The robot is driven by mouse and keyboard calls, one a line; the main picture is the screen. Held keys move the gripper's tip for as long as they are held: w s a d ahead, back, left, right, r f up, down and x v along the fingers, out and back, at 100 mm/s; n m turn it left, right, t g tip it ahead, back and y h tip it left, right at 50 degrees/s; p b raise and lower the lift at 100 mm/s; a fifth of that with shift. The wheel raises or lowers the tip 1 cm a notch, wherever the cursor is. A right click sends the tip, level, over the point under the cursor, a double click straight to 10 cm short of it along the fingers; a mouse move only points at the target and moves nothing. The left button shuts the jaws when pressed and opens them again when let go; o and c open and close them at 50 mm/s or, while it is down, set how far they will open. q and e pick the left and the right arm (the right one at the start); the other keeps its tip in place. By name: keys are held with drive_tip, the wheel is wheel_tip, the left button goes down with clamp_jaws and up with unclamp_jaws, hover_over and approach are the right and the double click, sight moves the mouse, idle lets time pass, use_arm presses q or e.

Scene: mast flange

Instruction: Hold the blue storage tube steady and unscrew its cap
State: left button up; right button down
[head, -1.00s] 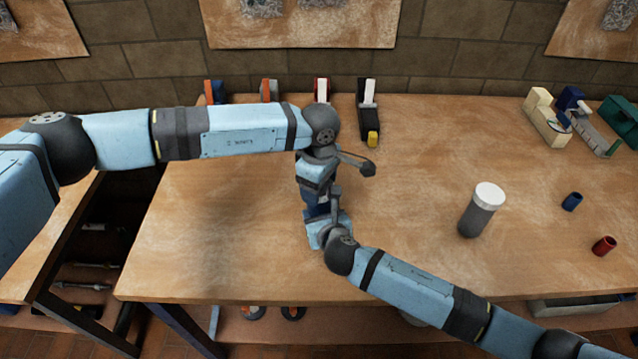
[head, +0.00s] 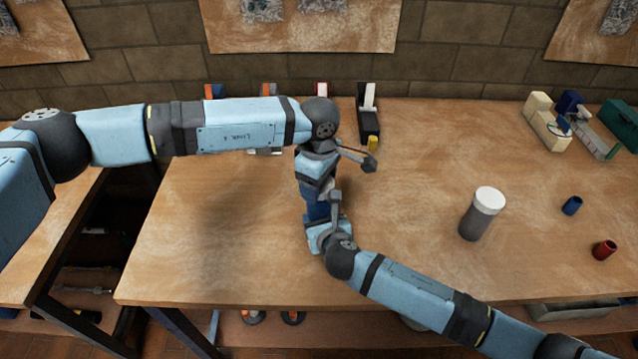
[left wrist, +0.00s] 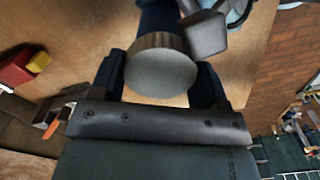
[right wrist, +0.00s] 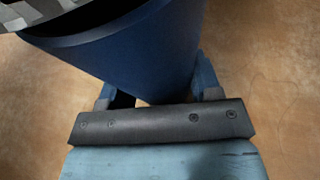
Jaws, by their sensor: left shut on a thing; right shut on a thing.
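The blue storage tube (head: 317,207) stands near the middle of the bench, mostly hidden by my grippers in the head view. My right gripper (right wrist: 155,88) is shut on its body, and the blue wall (right wrist: 140,55) fills the top of the right wrist view. My left gripper (left wrist: 160,78), above the tube, is shut on the round grey cap (left wrist: 160,72), which has a brownish side. In the right wrist view a dark area, seemingly the tube's open mouth, shows above the tube's rim. The cap appears lifted clear of it.
A grey jar with a white lid (head: 482,214) stands to the right. Small blue (head: 572,205) and red (head: 604,250) cylinders lie farther right. A black holder (head: 368,115) and other holders line the back. The bench's left part is clear.

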use_arm(q)
drive_tip(key=shift+s, duration=0.1)
drive_tip(key=shift+r, duration=1.95)
use_arm(e)
drive_tip(key=shift+c, duration=1.1)
unclamp_jaws()
